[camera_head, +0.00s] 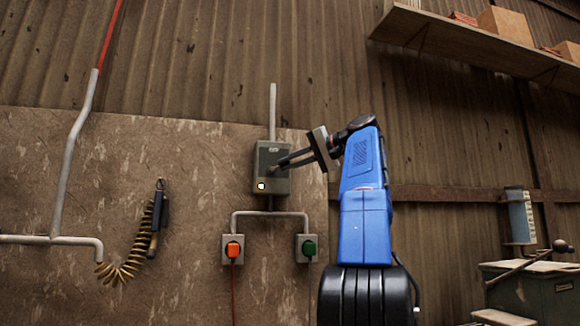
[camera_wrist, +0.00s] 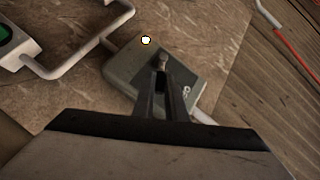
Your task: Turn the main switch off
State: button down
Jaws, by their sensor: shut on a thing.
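The main switch is a grey-green box (camera_head: 268,160) on the wall panel, with a lit white-yellow lamp (camera_head: 261,186) at its lower left. In the wrist view the box (camera_wrist: 125,72) lies tilted, with the lit lamp (camera_wrist: 146,40) near its edge and a small lever (camera_wrist: 163,62) on its face. My gripper (camera_head: 283,163) reaches the front of the box from the right. In the wrist view my gripper (camera_wrist: 163,72) has its fingertips at the lever, shut on it. The lever is hidden behind the fingers in the head view.
A coiled yellow hose (camera_head: 120,270) hangs at the left. A shelf with boxes (camera_head: 480,45) is at the upper right, and a green machine (camera_head: 540,290) at the lower right.

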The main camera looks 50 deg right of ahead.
jog(key=shift+w+a+r+n+g+h, duration=0.2)
jog(key=shift+r+n+g+h, duration=0.2)
jog(key=shift+n+g, duration=0.15)
dwell(0.5)
jog(key=c, duration=1.8)
grip_release()
jog(key=shift+s, duration=0.1)
